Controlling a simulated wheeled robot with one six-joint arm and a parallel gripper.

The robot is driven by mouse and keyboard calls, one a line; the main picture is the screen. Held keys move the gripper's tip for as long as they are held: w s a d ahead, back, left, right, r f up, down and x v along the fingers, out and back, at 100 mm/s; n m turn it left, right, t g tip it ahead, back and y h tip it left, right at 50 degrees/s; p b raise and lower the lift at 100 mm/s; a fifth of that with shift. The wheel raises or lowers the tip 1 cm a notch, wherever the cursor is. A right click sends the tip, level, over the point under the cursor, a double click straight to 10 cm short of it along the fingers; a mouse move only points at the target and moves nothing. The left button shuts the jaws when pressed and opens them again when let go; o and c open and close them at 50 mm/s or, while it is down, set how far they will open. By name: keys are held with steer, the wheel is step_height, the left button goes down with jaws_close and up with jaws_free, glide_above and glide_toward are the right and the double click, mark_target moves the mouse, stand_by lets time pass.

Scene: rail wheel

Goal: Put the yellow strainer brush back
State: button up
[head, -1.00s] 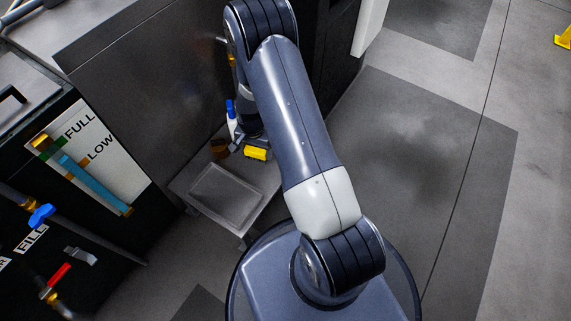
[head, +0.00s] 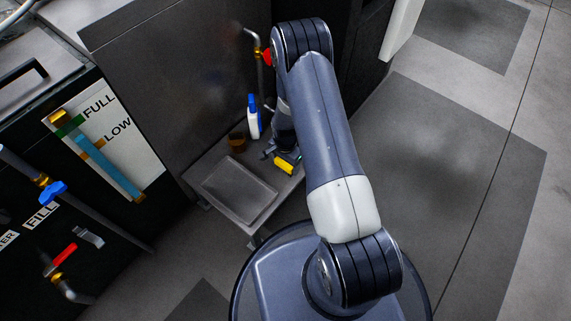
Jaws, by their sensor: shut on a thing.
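The yellow strainer brush (head: 285,165) shows as a small yellow block at the right end of a low grey bench, in the head view. My gripper (head: 283,159) is at the brush and shut on it, pointing down from the end of my arm. The fingers are small and dark, and my arm hides part of them. I cannot tell whether the brush touches the bench top or is held just above it.
The low bench (head: 222,209) carries a shallow grey tray (head: 238,190), a brown cup (head: 237,142) and a white-and-blue spray bottle (head: 254,120). A pipe with a red valve (head: 267,57) stands behind. A dark cabinet wall (head: 180,85) borders the bench. Open floor lies right.

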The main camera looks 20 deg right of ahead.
steer(key=shift+f, duration=0.1)
steer(key=shift+f, duration=0.2)
steer(key=o, duration=1)
steer(key=shift+r, duration=0.15)
step_height(320, 180, up, 12)
steer(key=p, duration=0.4)
steer(key=shift+r, duration=0.1)
